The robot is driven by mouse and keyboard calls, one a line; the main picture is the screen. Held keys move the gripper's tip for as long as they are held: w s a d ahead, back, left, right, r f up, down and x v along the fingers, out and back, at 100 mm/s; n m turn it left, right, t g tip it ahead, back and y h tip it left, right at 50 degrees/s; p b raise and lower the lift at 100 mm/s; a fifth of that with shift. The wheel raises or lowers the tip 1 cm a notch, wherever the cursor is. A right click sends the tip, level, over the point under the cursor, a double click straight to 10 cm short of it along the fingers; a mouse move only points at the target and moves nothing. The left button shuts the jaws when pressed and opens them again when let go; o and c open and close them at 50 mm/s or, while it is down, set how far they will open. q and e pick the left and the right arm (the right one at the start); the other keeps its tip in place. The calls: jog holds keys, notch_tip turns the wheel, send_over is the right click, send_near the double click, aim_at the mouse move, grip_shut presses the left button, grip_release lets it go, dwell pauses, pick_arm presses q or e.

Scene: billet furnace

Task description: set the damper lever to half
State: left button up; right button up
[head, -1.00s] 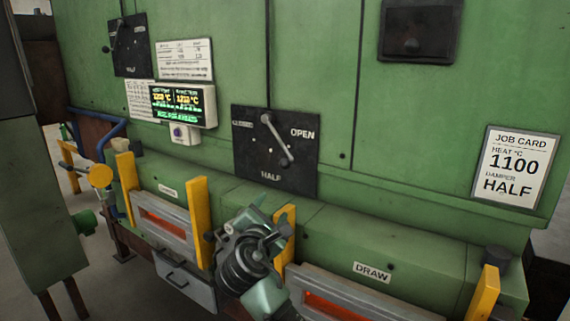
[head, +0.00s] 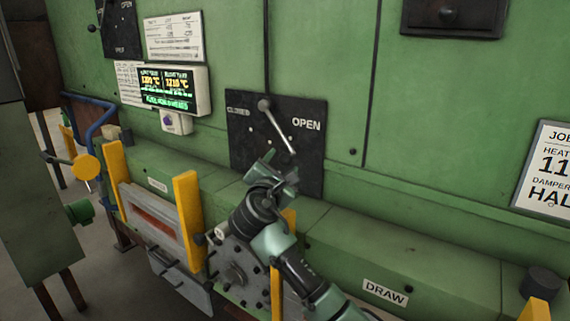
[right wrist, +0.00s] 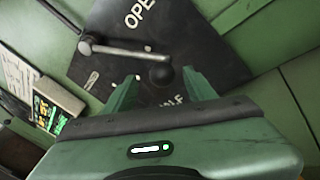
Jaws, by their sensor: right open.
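The damper lever (head: 276,126) is a grey rod on a black dial plate (head: 243,143). From its pivot it slants down and right, between the OPEN mark at right and the HALF mark at the bottom. My right gripper (head: 277,167) is open just below the lever's end and hides HALF in the head view. HALF is partly visible there. My left gripper is not in view.
A job card (head: 548,170), cut off at right, shows DAMPER and part of HALF. A lit temperature display (head: 168,89) is left of the dial. Yellow posts (head: 188,225) and a green ledge (head: 345,237) lie below. A second black dial (head: 121,30) is upper left.

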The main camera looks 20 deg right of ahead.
aim_at(283, 162)
jog(key=x, duration=0.2)
jog(key=b+x, duration=0.1)
jog(key=x, duration=0.1)
jog(key=shift+f, duration=0.3)
jog(key=shift+w+d, duration=0.15)
jog(key=shift+r, duration=0.15)
jog(key=c, duration=1)
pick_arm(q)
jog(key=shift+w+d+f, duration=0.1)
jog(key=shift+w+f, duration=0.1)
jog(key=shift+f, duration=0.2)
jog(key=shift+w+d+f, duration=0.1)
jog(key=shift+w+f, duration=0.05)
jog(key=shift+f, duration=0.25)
pick_arm(e)
grip_shut()
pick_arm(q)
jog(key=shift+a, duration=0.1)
